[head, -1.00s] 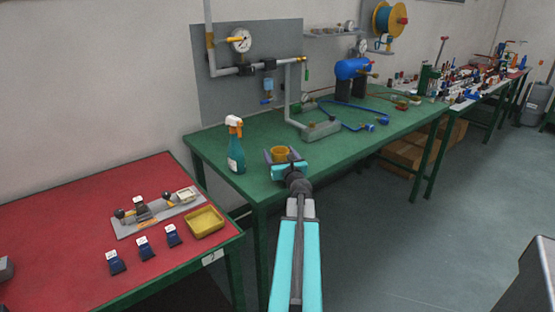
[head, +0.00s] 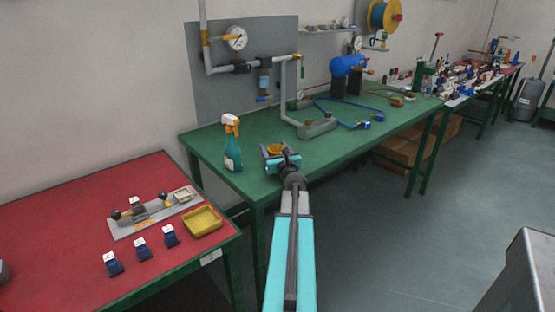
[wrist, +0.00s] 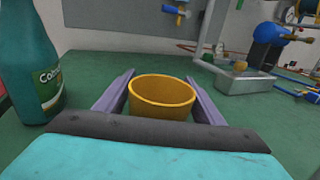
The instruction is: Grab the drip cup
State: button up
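The drip cup is a small yellow-orange cup (wrist: 162,96). It stands upright on the green table in the wrist view, and its upper part shows in the head view (head: 275,149), partly hidden by my gripper. My gripper (wrist: 163,90) is open, with one purple finger on each side of the cup. Small gaps seem to show between the fingers and the cup wall. In the head view my gripper (head: 276,152) is low over the near edge of the green table.
A teal spray bottle (head: 232,146) stands just left of my gripper and shows large in the wrist view (wrist: 28,65). A grey block with a pipe (head: 317,128) is behind to the right. A red table (head: 60,220) with a yellow tray (head: 202,222) is at left.

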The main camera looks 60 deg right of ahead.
jog(key=c, duration=0.7)
jog(key=shift+r, duration=0.1)
jog(key=shift+c, duration=0.2)
jog(key=shift+r, duration=0.4)
notch_tip(320, 180, up, 3)
jog(key=shift+f+p, duration=0.1)
jog(key=shift+p, duration=0.35)
jog(key=s+a+r+b, duration=0.1)
jog(key=s+a, duration=0.1)
jog(key=s, duration=1.4)
jog(key=shift+d+r, duration=0.1)
